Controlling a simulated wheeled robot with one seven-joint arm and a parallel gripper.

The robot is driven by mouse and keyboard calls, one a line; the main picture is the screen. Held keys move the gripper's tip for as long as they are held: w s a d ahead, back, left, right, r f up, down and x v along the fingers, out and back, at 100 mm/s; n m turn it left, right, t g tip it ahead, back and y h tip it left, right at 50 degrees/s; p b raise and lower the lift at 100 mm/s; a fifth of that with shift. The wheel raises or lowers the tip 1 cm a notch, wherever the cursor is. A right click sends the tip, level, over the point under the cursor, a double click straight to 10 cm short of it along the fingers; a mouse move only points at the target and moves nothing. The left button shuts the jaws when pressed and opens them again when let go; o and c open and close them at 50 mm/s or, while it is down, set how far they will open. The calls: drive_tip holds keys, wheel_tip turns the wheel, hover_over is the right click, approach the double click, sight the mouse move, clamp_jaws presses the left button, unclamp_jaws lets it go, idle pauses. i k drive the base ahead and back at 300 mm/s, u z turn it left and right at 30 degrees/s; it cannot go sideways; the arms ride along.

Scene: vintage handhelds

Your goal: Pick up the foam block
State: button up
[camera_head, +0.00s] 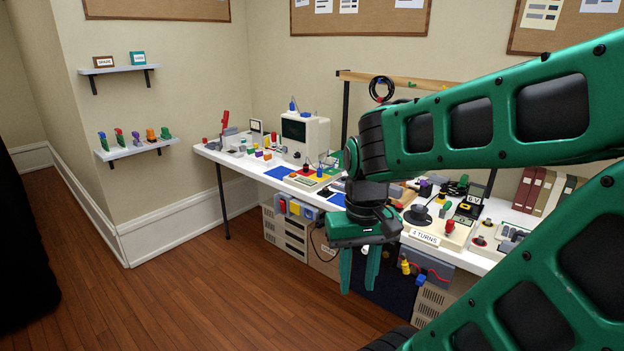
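My gripper (359,280) hangs in front of the long white workbench (243,170), its green fingers pointing down past the front edge. The fingers are apart with nothing between them, so it is open and empty. I cannot single out the foam block with certainty among the many small coloured items on the bench. My arm and gripper hide part of the bench's middle and whatever lies behind them.
A beige monitor (305,137) stands on the bench's left half. A tray labelled "4 TURNS" (424,238) sits right of my gripper. Two wall shelves (136,150) hold small items. The wooden floor (190,290) at left is clear.

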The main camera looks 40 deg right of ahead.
sight(396, 192)
drive_tip(key=z, duration=0.35)
drive_tip(key=i, duration=1.2)
drive_tip(key=z, duration=0.85)
drive_tip(key=i, duration=0.8)
drive_tip(key=z, duration=0.3)
